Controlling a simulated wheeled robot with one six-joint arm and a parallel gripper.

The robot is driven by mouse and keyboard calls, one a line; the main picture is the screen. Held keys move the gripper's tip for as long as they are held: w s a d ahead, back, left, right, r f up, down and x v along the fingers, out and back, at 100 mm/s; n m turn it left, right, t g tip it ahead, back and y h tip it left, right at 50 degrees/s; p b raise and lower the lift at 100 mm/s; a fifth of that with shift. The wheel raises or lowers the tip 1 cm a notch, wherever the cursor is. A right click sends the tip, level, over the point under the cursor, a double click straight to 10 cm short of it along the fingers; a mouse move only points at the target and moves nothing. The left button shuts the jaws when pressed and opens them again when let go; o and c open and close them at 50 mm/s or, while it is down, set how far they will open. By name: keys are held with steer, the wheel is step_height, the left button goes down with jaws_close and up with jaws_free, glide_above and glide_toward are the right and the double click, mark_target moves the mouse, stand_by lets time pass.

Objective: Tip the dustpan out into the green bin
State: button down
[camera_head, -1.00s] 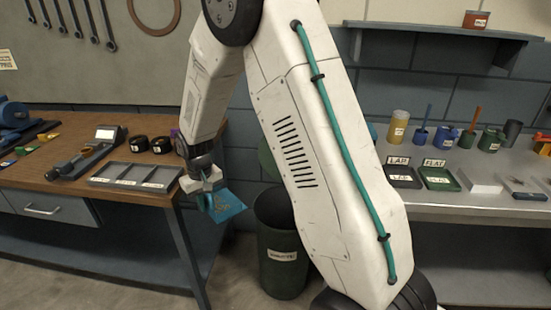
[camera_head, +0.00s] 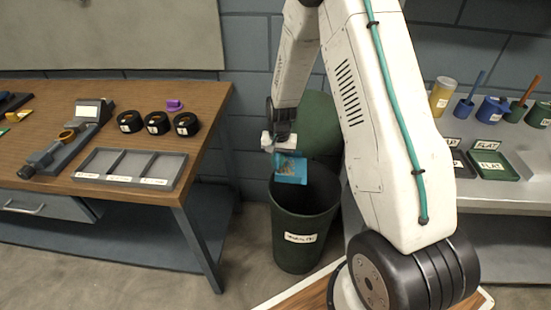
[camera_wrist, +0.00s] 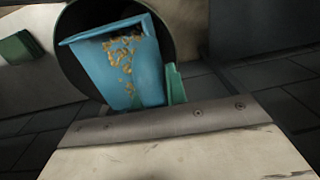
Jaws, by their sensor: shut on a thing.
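The blue dustpan (camera_head: 291,169) hangs from my gripper (camera_head: 280,146) over the mouth of the green bin (camera_head: 300,232). In the wrist view the dustpan (camera_wrist: 118,66) lies against the dark opening of the bin (camera_wrist: 70,62), with brownish-yellow shavings or crumbs (camera_wrist: 124,55) scattered on its face. My gripper is shut on the dustpan; its fingertips are small and partly hidden in the head view. The bin is upright on the floor with a white label on its front. The bin's inside is dark, so its contents cannot be told.
A wooden bench (camera_head: 50,165) with a grey divided tray (camera_head: 130,167) and black round parts (camera_head: 157,123) stands left of the bin. A large green round thing (camera_head: 318,122) is behind the bin. A grey bench with labelled trays (camera_head: 490,163) is on the right.

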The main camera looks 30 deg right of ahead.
mark_target(289, 169)
steer(key=shift+s+d+f+t+y, duration=0.15)
steer(key=shift+s+d+t+y, duration=0.4)
steer(key=shift+d+t+y, duration=0.4)
steer(key=shift+s+d+f+t+y, duration=0.1)
steer(key=shift+s+d+t+y, duration=0.55)
steer(key=shift+y, duration=0.5)
steer(key=shift+s+d+t+y, duration=0.3)
steer(key=shift+d+t+y, duration=0.4)
steer(key=shift+y, duration=0.5)
steer(key=shift+w+a+r+g+h, duration=0.1)
steer(key=shift+r+g+h, duration=0.6)
steer(key=shift+r+h, duration=0.25)
step_height(289, 169, up, 4)
steer(key=g+h, duration=0.3)
steer(key=h, duration=0.2)
steer(key=shift+f, duration=0.15)
